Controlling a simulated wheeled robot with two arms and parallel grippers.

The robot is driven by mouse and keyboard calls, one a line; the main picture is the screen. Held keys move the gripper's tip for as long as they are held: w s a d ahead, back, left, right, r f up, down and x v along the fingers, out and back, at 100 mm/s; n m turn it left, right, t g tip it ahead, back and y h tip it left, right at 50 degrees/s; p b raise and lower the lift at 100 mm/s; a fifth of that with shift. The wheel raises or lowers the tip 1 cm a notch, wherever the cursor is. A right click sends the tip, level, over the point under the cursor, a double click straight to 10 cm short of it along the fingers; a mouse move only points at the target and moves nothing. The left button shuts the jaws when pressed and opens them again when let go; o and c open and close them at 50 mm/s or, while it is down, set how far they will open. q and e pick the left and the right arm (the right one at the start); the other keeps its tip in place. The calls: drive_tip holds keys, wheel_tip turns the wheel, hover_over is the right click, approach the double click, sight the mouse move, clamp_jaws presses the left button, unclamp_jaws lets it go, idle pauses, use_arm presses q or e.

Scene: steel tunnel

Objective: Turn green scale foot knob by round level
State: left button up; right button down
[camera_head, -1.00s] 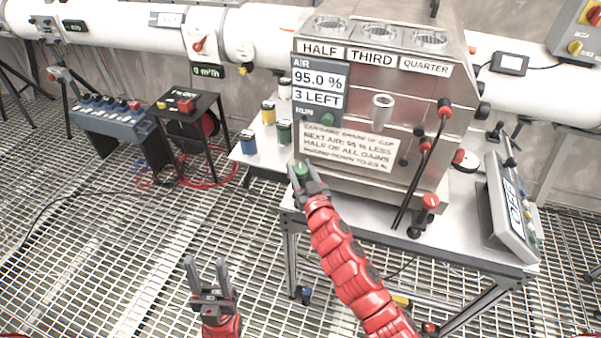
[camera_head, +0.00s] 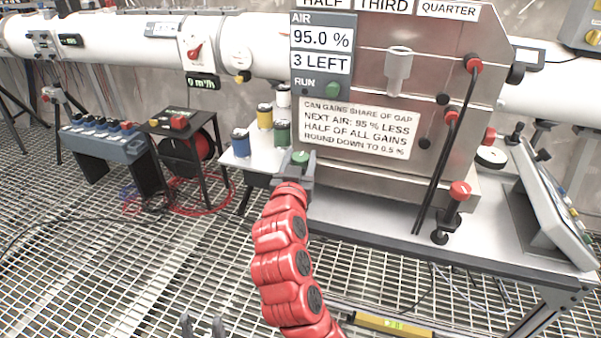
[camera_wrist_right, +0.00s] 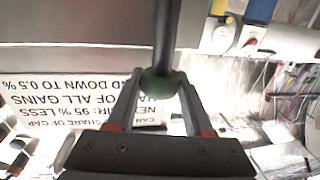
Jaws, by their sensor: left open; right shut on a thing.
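A small green knob (camera_head: 300,157) sits at the front left of the steel machine (camera_head: 440,100), near the table's edge. My right gripper (camera_head: 302,166) is shut on it, its red arm reaching up from below. In the right wrist view the green knob (camera_wrist_right: 162,84) lies between the two fingers (camera_wrist_right: 158,100), at the end of a dark rod. My left gripper (camera_head: 203,326) is open and empty at the bottom edge, mostly cut off. A dark round piece with a pale top (camera_head: 491,156) stands right of the machine; I cannot tell whether it is the round level.
Blue (camera_head: 241,143), yellow (camera_head: 265,117) and green (camera_head: 282,133) cans stand left of the machine. Black levers (camera_head: 445,150) and a red-topped clamp (camera_head: 459,191) are on its right. A tilted grey panel (camera_head: 555,200) stands at the table's right. Open grating lies at the left.

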idle(0.5)
drive_tip(key=shift+c, duration=1.5)
unclamp_jaws()
drive_tip(key=s+a, duration=0.3)
drive_tip(key=s, duration=1.4)
drive_tip(key=shift+b, duration=0.45)
drive_tip(key=shift+a, duration=0.1)
